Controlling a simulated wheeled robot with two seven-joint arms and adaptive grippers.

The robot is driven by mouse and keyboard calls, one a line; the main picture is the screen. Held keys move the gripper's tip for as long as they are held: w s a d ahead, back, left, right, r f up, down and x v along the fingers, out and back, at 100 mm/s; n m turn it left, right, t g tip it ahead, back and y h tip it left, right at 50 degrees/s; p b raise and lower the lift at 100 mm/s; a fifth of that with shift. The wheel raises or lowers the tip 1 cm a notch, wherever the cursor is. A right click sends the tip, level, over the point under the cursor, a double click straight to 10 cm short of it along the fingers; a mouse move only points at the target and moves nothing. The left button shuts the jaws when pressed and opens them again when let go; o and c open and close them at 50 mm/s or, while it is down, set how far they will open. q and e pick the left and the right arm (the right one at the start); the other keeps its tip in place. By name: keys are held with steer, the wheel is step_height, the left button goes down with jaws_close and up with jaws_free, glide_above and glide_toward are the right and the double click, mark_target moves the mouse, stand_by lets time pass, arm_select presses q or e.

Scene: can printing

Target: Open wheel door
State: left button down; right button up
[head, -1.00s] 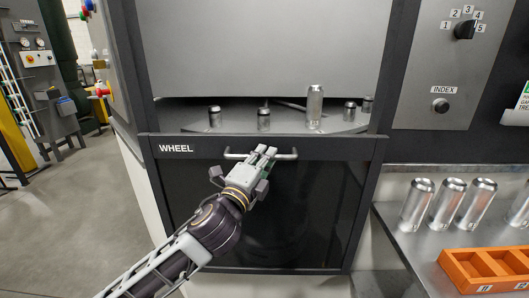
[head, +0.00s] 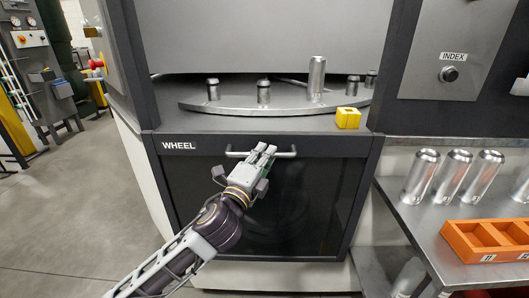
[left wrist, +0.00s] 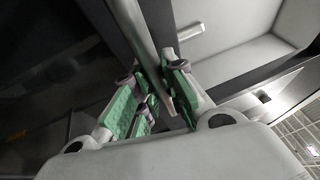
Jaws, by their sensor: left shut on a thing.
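The dark wheel door (head: 300,200) has a "WHEEL" label (head: 179,145) and a horizontal metal handle (head: 286,154). My left gripper (head: 265,153) is shut on the middle of this handle. In the left wrist view, the green-padded fingers (left wrist: 163,88) close around the grey handle bar (left wrist: 146,30). The door's top edge stands below an opening that shows the wheel (head: 230,107) with several cans on it. My right gripper is not in view.
A yellow block (head: 348,117) sits on the ledge at the right of the opening. At right, a metal table (head: 420,235) holds several silver cans and an orange tray (head: 470,252). Open floor (head: 75,215) lies at left.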

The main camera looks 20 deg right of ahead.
arm_select(q)
steer(key=shift+f, duration=0.25)
steer(key=c, duration=1.5)
jaws_free()
steer(key=shift+o, duration=0.2)
steer(key=shift+s, duration=0.1)
steer(key=v, duration=1.1)
steer(key=shift+s+a, duration=0.3)
